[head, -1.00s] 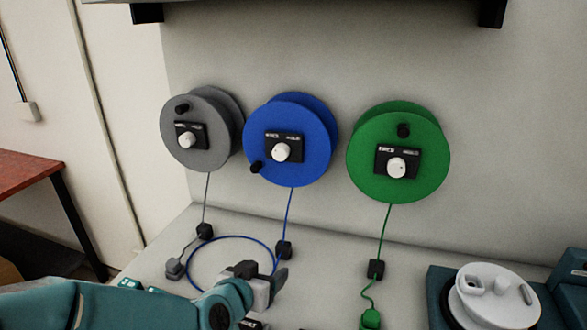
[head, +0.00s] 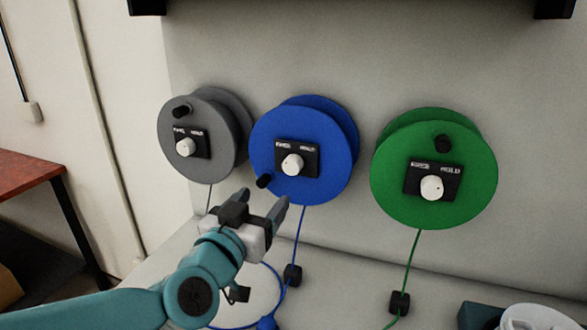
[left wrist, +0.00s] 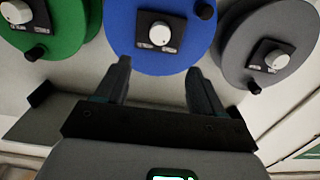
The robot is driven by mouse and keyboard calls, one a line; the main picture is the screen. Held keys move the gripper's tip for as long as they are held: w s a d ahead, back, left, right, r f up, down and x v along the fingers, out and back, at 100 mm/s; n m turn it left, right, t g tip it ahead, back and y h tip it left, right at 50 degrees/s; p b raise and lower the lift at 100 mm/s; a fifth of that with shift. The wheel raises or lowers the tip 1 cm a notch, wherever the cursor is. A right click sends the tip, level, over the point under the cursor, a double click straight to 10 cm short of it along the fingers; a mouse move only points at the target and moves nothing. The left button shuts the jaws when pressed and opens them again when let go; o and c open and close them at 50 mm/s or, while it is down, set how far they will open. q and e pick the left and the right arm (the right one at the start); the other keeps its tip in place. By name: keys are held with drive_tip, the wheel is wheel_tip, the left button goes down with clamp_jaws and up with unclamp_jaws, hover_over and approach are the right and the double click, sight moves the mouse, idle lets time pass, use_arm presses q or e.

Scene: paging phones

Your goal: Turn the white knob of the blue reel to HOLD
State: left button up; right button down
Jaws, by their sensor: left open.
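The blue reel (head: 335,150) is on the wall between the grey and green reels. Its white knob (head: 292,165) sits on a black label plate (head: 312,152) with small white lettering at both upper corners, too blurred to read surely. My left gripper (head: 265,207) is open and empty, below and slightly left of the knob, apart from it. In the left wrist view the open fingers (left wrist: 160,85) point toward the blue reel (left wrist: 188,45), with the white knob (left wrist: 160,34) beyond and between the tips. My right gripper is in neither view.
The grey reel (head: 208,155) is close on the left and the green reel (head: 435,200) on the right, each with its own knob. A black crank handle (head: 264,181) sticks out of the blue reel's lower left. Blue cord (head: 299,232) hangs below it to a black block (head: 293,275).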

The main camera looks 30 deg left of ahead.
sight(290, 168)
use_arm(q)
drive_tip(key=x, duration=1.4)
drive_tip(key=shift+w+p, duration=0.15)
drive_tip(key=shift+p, duration=0.25)
drive_tip(key=c, duration=1.1)
